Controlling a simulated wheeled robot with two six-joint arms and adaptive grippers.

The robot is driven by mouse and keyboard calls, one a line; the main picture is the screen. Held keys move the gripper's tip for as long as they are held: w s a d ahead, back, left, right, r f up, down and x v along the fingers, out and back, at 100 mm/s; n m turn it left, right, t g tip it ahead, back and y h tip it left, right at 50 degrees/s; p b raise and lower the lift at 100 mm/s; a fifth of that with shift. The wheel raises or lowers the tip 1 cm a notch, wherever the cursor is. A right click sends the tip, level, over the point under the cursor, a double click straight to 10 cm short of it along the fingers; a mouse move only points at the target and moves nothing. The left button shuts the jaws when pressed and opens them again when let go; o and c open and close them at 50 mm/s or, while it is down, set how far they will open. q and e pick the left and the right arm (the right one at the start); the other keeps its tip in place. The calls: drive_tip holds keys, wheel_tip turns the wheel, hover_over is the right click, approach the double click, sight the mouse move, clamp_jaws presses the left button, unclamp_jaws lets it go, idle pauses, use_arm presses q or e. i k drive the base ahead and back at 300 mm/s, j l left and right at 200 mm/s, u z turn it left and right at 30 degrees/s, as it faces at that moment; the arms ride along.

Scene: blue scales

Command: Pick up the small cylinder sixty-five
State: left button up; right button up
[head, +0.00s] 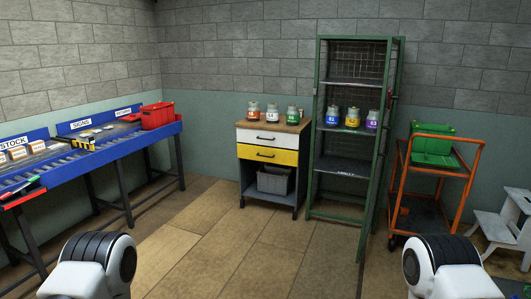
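Several small cylinder-like jars with grey tops and coloured labels stand in two groups. On the workbench cabinet (263,126) there are a red-orange one (253,113), a light blue-white one (272,116) and a green one (292,117). On a shelf of the green metal rack (318,140) there are a blue one (332,118), an orange-yellow one (352,121) and a purple one (372,122). The purple label seems to read 63; the other numbers are too small to read, so I cannot tell which is sixty-five. Neither gripper shows; only my arm joints appear at the bottom edge.
A blue sorting bench (110,148) with a red bin (157,115) runs along the left. An orange cart (437,168) carrying a green crate (432,146) stands right of the rack, beside a white step stool (500,228). The rack's door swings out forward. Wooden floor (215,240) in the middle is clear.

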sight(253, 111)
drive_tip(key=i, duration=3.3)
